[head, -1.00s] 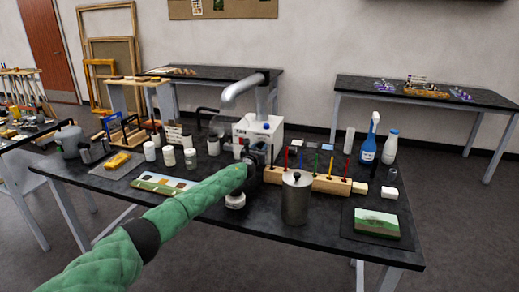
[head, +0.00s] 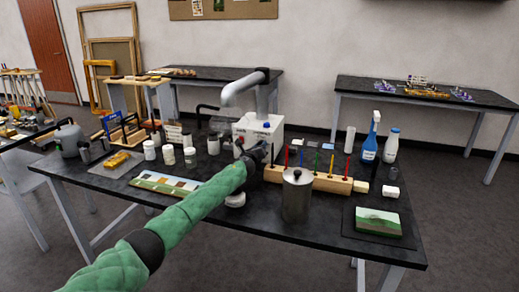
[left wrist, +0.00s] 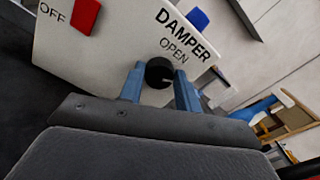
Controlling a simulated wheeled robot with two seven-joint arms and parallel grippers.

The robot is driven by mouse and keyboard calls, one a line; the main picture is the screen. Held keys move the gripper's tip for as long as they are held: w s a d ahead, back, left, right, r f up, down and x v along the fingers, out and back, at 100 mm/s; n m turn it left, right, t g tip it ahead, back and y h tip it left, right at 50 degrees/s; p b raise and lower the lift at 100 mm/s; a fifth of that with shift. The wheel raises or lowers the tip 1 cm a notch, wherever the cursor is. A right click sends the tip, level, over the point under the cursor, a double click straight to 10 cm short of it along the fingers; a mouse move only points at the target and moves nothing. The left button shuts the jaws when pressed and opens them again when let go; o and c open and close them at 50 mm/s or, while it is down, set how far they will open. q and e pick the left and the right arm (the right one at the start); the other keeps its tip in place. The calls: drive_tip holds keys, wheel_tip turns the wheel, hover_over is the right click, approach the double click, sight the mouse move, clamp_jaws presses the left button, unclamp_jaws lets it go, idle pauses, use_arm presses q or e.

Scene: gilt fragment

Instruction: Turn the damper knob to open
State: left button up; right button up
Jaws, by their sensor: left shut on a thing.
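The white fan box (head: 250,124) stands on the dark table, with a grey duct pipe (head: 243,88) above it. My left arm reaches to the box's front, and my left gripper (head: 262,150) hides the knob in the head view. In the left wrist view, the black damper knob (left wrist: 159,72) sits on the white panel under the words DAMPER and OPEN. The blue fingers of my left gripper (left wrist: 160,85) are on either side of the knob, shut on it. A small pale mark shows on the knob; its exact setting is hard to tell. My right gripper is not in view.
A red switch (left wrist: 85,14) near OFF and a blue part (left wrist: 198,18) are also on the box. A metal canister (head: 297,197) and a wooden tool rack (head: 330,183) stand close to the right of my arm. White jars (head: 168,155) stand left.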

use_arm(q)
drive_tip(key=shift+n, duration=0.9)
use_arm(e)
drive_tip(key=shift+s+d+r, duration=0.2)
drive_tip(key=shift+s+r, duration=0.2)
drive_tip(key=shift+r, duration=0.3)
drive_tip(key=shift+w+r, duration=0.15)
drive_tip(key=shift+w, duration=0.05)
use_arm(q)
drive_tip(key=o, duration=0.9)
drive_tip(key=shift+a, duration=0.1)
drive_tip(key=shift+o, duration=0.2)
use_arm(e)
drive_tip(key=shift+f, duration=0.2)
use_arm(q)
drive_tip(key=shift+s, duration=0.1)
